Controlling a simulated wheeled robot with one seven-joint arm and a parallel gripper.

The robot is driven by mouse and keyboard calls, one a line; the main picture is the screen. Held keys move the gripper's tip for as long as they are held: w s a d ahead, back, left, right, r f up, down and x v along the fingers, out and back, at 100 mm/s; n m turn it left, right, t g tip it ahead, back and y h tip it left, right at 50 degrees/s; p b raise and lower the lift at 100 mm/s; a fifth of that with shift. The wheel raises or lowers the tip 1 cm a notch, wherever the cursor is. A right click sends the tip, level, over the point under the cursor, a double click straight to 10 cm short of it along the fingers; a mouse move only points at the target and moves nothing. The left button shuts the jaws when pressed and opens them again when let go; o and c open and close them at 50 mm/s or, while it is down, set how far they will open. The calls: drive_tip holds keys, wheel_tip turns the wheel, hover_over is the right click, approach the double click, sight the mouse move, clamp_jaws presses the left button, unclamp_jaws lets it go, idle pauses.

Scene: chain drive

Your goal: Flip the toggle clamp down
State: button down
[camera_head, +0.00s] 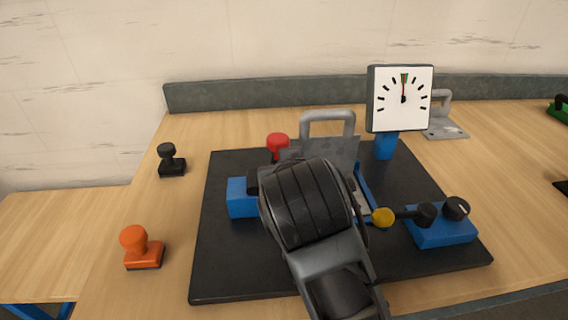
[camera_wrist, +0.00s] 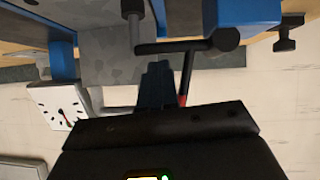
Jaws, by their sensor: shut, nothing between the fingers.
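The toggle clamp (camera_wrist: 225,40) shows in the wrist view as a black pivot and bar beside a blue block (camera_wrist: 248,12). A thin dark lever with a red part (camera_wrist: 183,99) runs from it. In the head view a red knob (camera_head: 278,143), which seems to be the clamp's handle end, stands up behind my wrist, with the clamp's blue block (camera_head: 240,198) at left. My gripper (camera_wrist: 156,68) is shut and empty, close beside the lever in the wrist view; I cannot tell whether they touch. My wrist hides the fingers in the head view.
An orange stamp-shaped piece (camera_head: 140,247) and a black one (camera_head: 171,160) stand at left.

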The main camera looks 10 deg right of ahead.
drive_tip(key=shift+d+f, duration=0.2)
drive_tip(key=shift+f, duration=0.15)
drive_tip(key=shift+f, duration=0.2)
idle(0.4)
drive_tip(key=shift+d, duration=0.1)
